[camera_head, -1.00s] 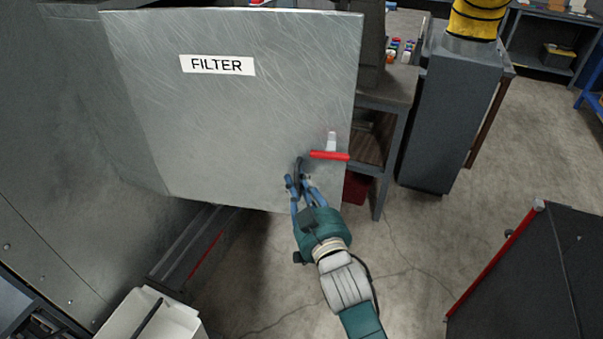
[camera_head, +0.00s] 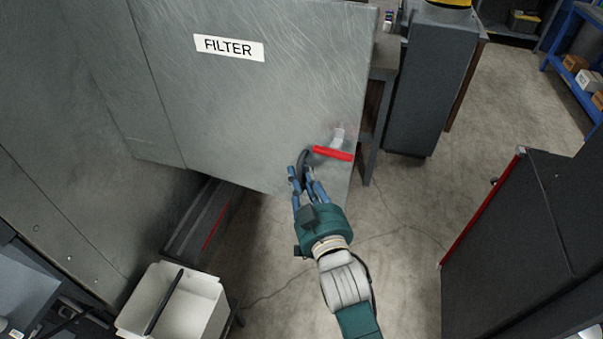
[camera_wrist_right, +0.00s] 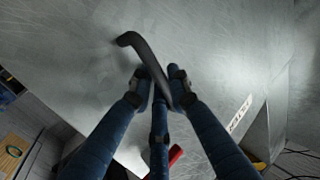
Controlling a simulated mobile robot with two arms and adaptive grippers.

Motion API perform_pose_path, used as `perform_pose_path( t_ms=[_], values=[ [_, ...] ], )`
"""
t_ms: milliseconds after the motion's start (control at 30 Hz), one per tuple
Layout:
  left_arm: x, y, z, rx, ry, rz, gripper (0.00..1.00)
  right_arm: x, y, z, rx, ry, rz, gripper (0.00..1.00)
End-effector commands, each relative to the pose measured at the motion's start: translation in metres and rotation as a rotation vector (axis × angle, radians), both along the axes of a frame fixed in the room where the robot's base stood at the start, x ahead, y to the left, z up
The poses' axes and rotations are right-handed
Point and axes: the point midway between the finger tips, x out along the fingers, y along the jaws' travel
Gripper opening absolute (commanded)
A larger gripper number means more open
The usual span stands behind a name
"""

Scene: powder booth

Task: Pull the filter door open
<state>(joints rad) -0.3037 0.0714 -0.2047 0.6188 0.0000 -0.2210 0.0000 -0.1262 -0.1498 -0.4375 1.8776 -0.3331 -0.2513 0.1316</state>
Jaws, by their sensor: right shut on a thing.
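The filter door (camera_head: 255,110) is a large scratched grey metal panel with a white FILTER label (camera_head: 229,47); the label also shows in the wrist view (camera_wrist_right: 240,117). A dark curved handle (camera_head: 303,158) sits near its lower right corner. The handle crosses the middle of the wrist view (camera_wrist_right: 142,52). My right gripper (camera_head: 305,177) is shut on this handle, with its blue fingers (camera_wrist_right: 159,92) on both sides of the bar. Beside it is a red T-shaped latch (camera_head: 333,153) on a pale mount. How far the door stands open is unclear. My left gripper is not in view.
A white bin (camera_head: 205,305) with a dark rod stands at the lower left. A dark cabinet with a red edge (camera_head: 480,208) stands at the right. A grey pedestal (camera_head: 425,90) is behind the door's right side. The concrete floor (camera_head: 400,225) between is clear.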

Motion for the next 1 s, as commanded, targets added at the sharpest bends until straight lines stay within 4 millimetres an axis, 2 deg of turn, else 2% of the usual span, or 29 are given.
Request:
perform_pose_path(
  t_ms=[133, 167, 200, 233, 533, 667, 767, 1000],
  values=[
    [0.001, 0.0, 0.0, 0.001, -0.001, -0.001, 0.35, 0.001, -0.003, 0.0, -0.005, -0.002, -0.005, 0.0],
    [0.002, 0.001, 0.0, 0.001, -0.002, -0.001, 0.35, 0.001, -0.003, 0.0, -0.005, -0.002, -0.005, 0.23],
    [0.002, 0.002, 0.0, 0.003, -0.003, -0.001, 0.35, 0.001, -0.003, 0.0, -0.005, -0.002, -0.004, 0.31],
    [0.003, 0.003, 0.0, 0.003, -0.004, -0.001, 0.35, 0.001, -0.003, 0.0, -0.004, -0.001, -0.004, 0.34],
    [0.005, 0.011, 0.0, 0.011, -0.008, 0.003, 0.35, 0.0, -0.001, 0.0, -0.001, 0.001, -0.002, 0.34],
    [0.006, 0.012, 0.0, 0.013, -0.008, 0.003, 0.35, -0.007, -0.003, -0.002, -0.001, 0.003, -0.001, 0.34],
    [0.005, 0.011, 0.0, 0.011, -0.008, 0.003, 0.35, -0.02, -0.009, -0.002, -0.002, 0.002, -0.002, 0.34],
    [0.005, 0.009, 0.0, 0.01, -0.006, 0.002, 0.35, -0.07, -0.027, -0.002, -0.002, 0.005, -0.002, 0.34]
  ],
)
